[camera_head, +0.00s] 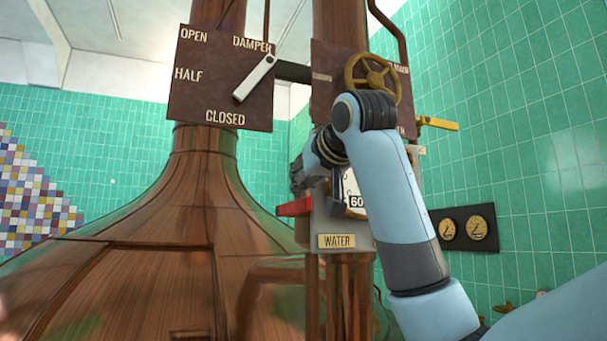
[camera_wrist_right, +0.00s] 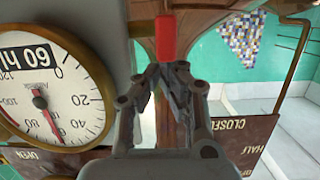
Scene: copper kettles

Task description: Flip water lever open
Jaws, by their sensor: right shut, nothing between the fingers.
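The water lever has a red handle (camera_head: 295,207) that sticks out to the left of a grey box with a WATER plate (camera_head: 337,241) in the head view. In the right wrist view the red handle (camera_wrist_right: 165,38) stands just beyond the fingertips. My right gripper (camera_head: 298,178) is above the red handle in the head view, partly hidden by my own arm. In the wrist view the right gripper (camera_wrist_right: 168,72) is shut, its fingertips together and empty. I cannot tell whether the tips touch the handle. My left gripper is not in view.
A dial gauge (camera_wrist_right: 45,85) is close beside the right gripper. A brass handwheel (camera_head: 372,77) and a yellow lever (camera_head: 437,124) are above and to the right. The damper board (camera_head: 190,100) with its lever (camera_head: 255,78) is at upper left, above the big copper kettle (camera_head: 150,240).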

